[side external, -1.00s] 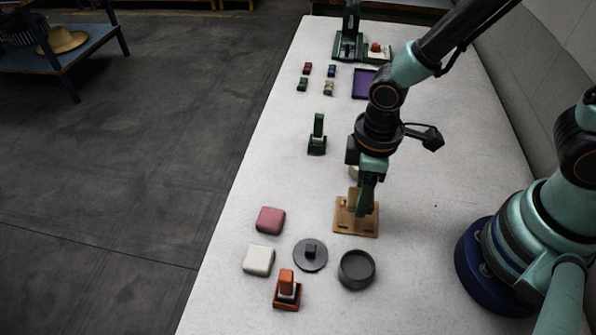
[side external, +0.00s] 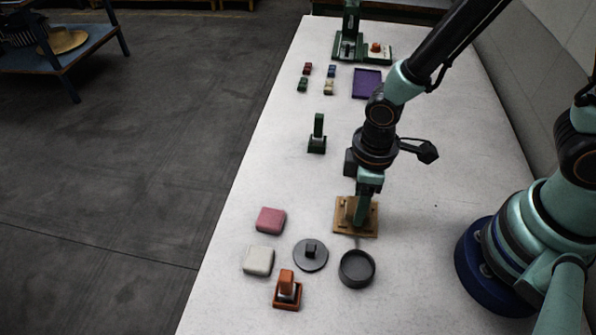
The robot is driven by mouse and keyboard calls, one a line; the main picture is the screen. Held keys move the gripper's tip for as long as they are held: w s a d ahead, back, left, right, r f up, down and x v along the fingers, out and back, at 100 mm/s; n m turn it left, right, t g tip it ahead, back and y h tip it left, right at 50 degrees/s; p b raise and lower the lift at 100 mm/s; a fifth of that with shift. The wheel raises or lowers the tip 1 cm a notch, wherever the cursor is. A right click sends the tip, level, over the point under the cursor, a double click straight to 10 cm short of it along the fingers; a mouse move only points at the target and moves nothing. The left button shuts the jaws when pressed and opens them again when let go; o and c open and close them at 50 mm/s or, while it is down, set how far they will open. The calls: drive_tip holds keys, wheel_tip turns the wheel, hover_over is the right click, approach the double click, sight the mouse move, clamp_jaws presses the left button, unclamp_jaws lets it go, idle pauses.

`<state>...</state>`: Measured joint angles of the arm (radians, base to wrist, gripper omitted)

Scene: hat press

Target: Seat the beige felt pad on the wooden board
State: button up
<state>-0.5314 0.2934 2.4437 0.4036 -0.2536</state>
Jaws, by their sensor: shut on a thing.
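The wooden board (side external: 370,230) lies flat on the white table, in the middle of the side external view. My gripper (side external: 361,217) points straight down over it, with the fingertips close to its top face. The gripper is shut on a small tan piece, the beige felt pad (side external: 349,208), which shows at the left of the fingers. The pad is low over the board; I cannot tell whether it touches. The fingers hide part of the pad and the middle of the board.
A pink pad (side external: 270,220), an off-white pad (side external: 258,261), a grey disc with a knob (side external: 311,262), a dark round dish (side external: 357,276) and an orange stamp (side external: 287,291) stand nearby. A green stamp (side external: 317,140) and a purple tray (side external: 366,84) are farther back.

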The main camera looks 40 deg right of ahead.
drive_tip(key=shift+f, duration=0.55)
idle(0.6)
drive_tip(key=o, duration=1.4)
drive_tip(key=shift+r, duration=0.1)
